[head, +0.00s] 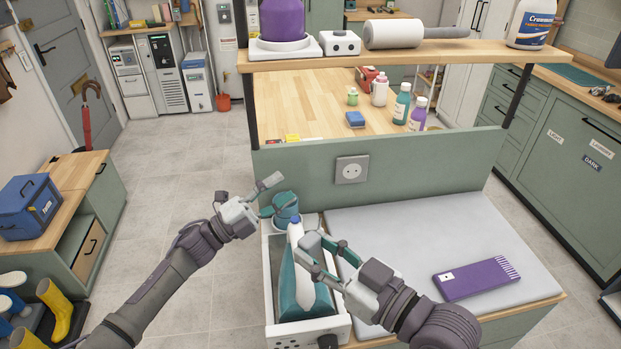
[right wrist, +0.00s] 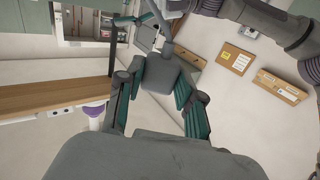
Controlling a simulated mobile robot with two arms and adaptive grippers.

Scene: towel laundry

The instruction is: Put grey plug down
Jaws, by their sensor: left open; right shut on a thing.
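My right gripper (head: 318,248) is above the white tray (head: 285,338) with the teal iron (head: 297,288). In the right wrist view its fingers close on a dark grey block (right wrist: 160,75), which looks like the grey plug; a thin grey piece rises from it. In the head view the plug cannot be made out clearly. My left gripper (head: 270,195) is open and empty beside a small teal container (head: 286,206) at the back of the tray. A wall socket (head: 352,169) is on the green panel behind the board.
A grey ironing pad (head: 400,225) covers the right of the worktop, with a purple box (head: 476,279) on it. A wooden shelf (head: 450,48) stands above the panel. A blue toolbox (head: 28,207) sits on the left cabinet. Much of the pad is clear.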

